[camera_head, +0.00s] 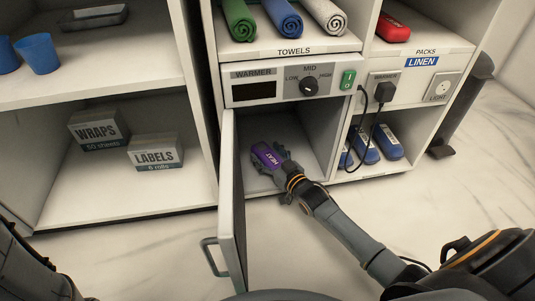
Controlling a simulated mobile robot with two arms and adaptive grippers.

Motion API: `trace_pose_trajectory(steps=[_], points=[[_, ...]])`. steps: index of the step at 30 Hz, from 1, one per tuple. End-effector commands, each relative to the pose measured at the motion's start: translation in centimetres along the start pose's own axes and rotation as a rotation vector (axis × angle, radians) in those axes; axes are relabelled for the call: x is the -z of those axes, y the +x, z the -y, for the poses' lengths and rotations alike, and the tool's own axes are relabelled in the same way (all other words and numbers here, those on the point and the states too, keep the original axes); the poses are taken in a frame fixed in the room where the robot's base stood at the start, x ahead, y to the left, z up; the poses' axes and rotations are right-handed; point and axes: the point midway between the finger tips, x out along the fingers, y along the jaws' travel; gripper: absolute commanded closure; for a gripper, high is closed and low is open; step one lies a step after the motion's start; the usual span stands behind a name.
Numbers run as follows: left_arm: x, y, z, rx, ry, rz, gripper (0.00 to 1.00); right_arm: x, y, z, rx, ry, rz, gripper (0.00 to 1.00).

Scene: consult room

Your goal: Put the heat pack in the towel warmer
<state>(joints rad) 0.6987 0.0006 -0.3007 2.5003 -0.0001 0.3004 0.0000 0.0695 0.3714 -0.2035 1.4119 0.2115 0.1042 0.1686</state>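The purple heat pack (265,155), marked HEAT, is inside the open compartment of the towel warmer (307,128), above or at its floor; I cannot tell which. My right gripper (272,160) reaches in from the lower right, with its fingers closed around the pack. The warmer door (239,215) is swung open toward me on the left, its handle (213,257) at the lower left. The warmer's panel has a dark display, a LOW-MID-HIGH knob (309,85) and a green switch (347,80). My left gripper is out of view; only part of that arm shows at lower left.
Rolled towels (283,18) lie on the shelf above, with a red pack (392,28) to their right. Blue packs (387,142) and a black cord (375,125) are right of the compartment. WRAPS (98,131) and LABELS (155,153) boxes stand on the left shelf.

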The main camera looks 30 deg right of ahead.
Motion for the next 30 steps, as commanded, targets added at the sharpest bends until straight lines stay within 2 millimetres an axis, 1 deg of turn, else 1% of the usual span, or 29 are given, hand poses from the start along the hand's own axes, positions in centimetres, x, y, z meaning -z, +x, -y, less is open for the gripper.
trace_pose_trajectory(steps=[9, 12, 14, 17, 24, 27, 30], points=[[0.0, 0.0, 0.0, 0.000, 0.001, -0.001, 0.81, 0.0, 0.0, 0.0, 0.000, 0.000, 0.001, 0.16], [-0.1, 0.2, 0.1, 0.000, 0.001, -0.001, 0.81, 0.4, 0.0, 0.0, 0.000, 0.000, 0.000, 0.16], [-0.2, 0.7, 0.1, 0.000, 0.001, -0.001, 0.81, 0.4, -0.6, 0.0, 0.000, 0.000, 0.003, 0.16], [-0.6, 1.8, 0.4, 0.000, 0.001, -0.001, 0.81, 0.6, -2.0, 0.0, -0.001, 0.001, 0.005, 0.16], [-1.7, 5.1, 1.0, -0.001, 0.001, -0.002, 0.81, 0.8, -7.2, 0.0, -0.001, 0.001, 0.006, 0.16], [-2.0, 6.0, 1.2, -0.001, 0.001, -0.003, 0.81, 0.7, -9.2, 0.0, 0.000, 0.000, 0.005, 0.16], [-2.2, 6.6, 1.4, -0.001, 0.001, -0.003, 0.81, 0.6, -10.6, 0.0, 0.000, 0.000, 0.004, 0.16]])
